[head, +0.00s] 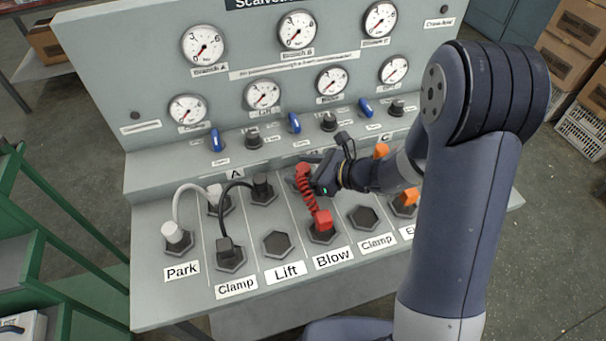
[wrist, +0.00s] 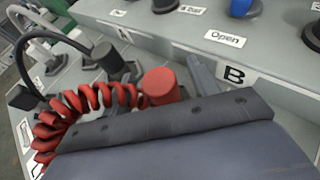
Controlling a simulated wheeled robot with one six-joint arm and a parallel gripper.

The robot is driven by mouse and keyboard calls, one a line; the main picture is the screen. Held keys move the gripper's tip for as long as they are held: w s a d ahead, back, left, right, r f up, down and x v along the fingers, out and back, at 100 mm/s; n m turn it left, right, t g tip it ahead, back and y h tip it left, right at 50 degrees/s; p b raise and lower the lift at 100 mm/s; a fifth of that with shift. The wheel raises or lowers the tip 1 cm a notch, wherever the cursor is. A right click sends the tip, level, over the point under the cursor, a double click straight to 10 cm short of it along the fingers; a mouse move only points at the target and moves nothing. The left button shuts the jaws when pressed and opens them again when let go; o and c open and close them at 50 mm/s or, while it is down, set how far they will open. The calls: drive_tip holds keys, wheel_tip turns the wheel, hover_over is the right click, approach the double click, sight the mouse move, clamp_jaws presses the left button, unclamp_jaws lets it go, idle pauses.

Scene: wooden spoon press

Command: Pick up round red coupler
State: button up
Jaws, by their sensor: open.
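The round red coupler (wrist: 160,86) shows as a short red cylinder in the wrist view, at one end of a red coiled hose (wrist: 88,108). In the head view this upper end (head: 302,168) is partly hidden by my gripper (head: 308,178). A finger stands just right of the coupler in the wrist view; the other finger is mostly hidden. My gripper is open around or right beside the coupler; I cannot tell whether it touches. The hose's other end, a blocky red coupler (head: 322,219), sits in the hexagonal socket above the Blow label (head: 333,258).
A white hose (head: 178,205) and a black hose (head: 228,192) stand plugged in on the left. Orange couplers (head: 407,197) are at the right, near my arm. The Lift socket (head: 277,243) is empty. Blue valve handles (head: 295,123) and gauges line the panel behind.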

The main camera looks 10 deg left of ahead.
drive_tip(key=shift+c, duration=0.4)
drive_tip(key=c, duration=1)
drive_tip(key=shift+c, duration=0.2)
drive_tip(key=shift+r, duration=0.1)
